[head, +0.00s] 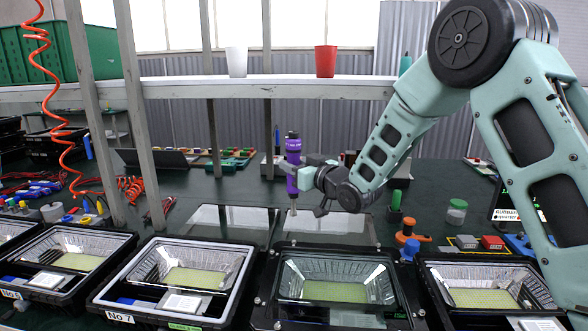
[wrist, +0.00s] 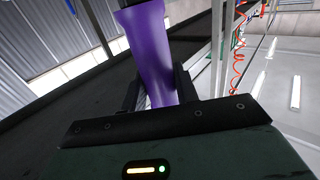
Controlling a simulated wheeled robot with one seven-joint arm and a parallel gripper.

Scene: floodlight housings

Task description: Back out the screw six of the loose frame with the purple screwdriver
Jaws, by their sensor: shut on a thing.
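The purple screwdriver (head: 293,150) stands upright in my gripper (head: 297,170), its shaft pointing down. Its tip is near the far left corner of the centre-right housing in the picture; I cannot tell whether it touches anything. In the wrist view, the purple handle (wrist: 148,55) sits between the two dark fingers of my gripper (wrist: 158,88), which is shut on it. The centre-right housing has a dark frame (head: 262,300) around its glass, with small screws along the border. Which screw is number six, and whether this frame is loose, I cannot tell.
Another housing (head: 240,262) labelled No 7 stands to the left, and one (head: 430,275) to the right. Clear panes (head: 232,222) lie behind them. An orange tool (head: 411,237), a green-lidded jar (head: 457,211) and coloured blocks (head: 492,242) stand right. A shelf (head: 200,86) spans above.

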